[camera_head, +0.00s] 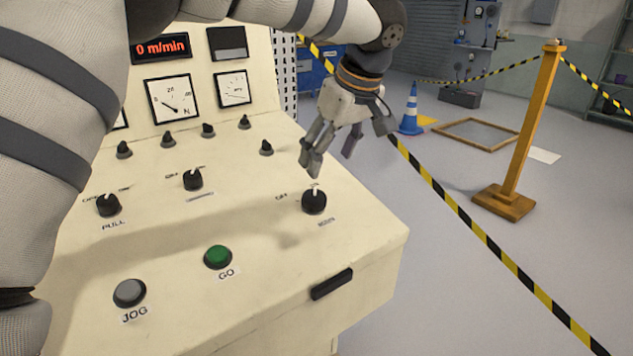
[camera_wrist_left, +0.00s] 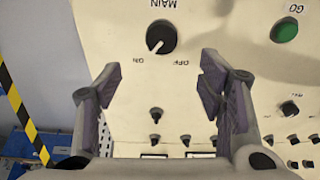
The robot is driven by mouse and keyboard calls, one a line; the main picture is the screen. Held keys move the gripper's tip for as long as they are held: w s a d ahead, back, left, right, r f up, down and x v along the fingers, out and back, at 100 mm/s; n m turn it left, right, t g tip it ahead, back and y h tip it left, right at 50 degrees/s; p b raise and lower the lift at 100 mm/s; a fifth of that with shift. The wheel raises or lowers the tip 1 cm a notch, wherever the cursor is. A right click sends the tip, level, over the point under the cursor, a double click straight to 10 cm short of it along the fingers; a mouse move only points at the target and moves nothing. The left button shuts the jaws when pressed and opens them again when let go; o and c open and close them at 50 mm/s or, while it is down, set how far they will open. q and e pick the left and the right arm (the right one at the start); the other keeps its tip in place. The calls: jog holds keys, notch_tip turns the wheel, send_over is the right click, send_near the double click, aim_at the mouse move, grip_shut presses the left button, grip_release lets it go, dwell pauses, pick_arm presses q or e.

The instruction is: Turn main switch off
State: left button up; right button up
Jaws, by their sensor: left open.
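The main switch (camera_head: 314,203) is a black rotary knob with a white pointer mark, near the right edge of the cream control panel (camera_head: 290,255). In the left wrist view the knob (camera_wrist_left: 161,38) appears upside down, and its white mark points toward the ON label, away from OFF. My left gripper (camera_head: 331,158) is above and a little behind the knob, with fingers apart and empty. In the left wrist view its fingertips (camera_wrist_left: 160,72) frame bare panel, with the knob beyond them; they appear not to touch it. My right gripper is not in view.
A green GO button (camera_head: 217,257), a grey JOG button (camera_head: 129,293), and several other black knobs share the panel. A red display (camera_head: 161,47) and gauges stand behind. A striped barrier tape (camera_head: 470,225) runs right of the panel.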

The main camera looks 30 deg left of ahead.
aim_at(315, 196)
pick_arm(q)
jog(key=x, duration=1)
jog(key=shift+s+f, duration=0.15)
jog(key=shift+f, duration=0.2)
jog(key=c, duration=1.1)
